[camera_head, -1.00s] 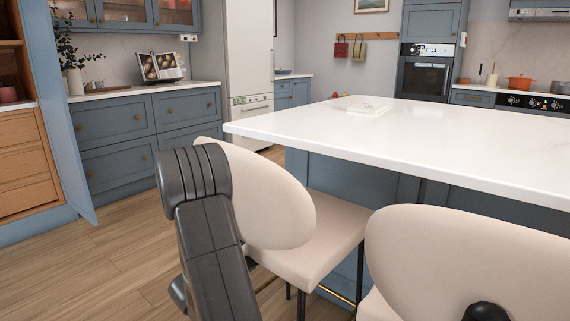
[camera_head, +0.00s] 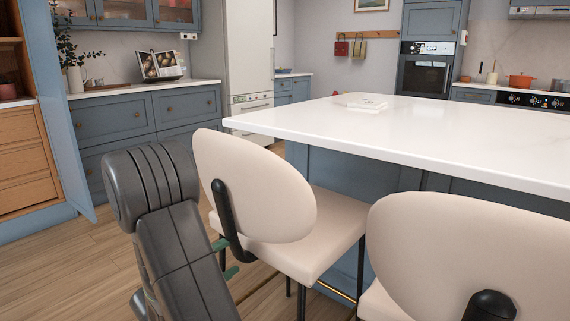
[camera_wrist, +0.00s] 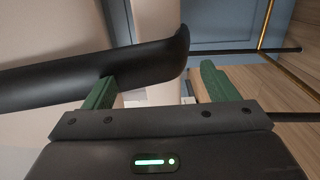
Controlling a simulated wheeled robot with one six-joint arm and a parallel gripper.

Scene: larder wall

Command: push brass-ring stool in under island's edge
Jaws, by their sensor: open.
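The near-left cream stool has an oval backrest (camera_head: 258,185) on a black post (camera_head: 228,215), and its seat (camera_head: 310,235) is close to the white island top (camera_head: 400,135). A brass bar (camera_head: 335,293) shows low by its legs, also in the wrist view (camera_wrist: 266,25). My gripper (camera_head: 226,257) is behind the backrest, low by the post, its green fingers apart and empty. In the wrist view my gripper (camera_wrist: 157,88) has its left finger against or just before the black post (camera_wrist: 90,70); contact is unclear. The right finger is clear of it.
A second cream stool (camera_head: 465,255) stands close on the right, with a black back post (camera_head: 490,305). An open blue door (camera_head: 68,120) is at the left. Wood floor (camera_head: 75,265) is free at the left. A white object (camera_head: 365,102) lies on the island.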

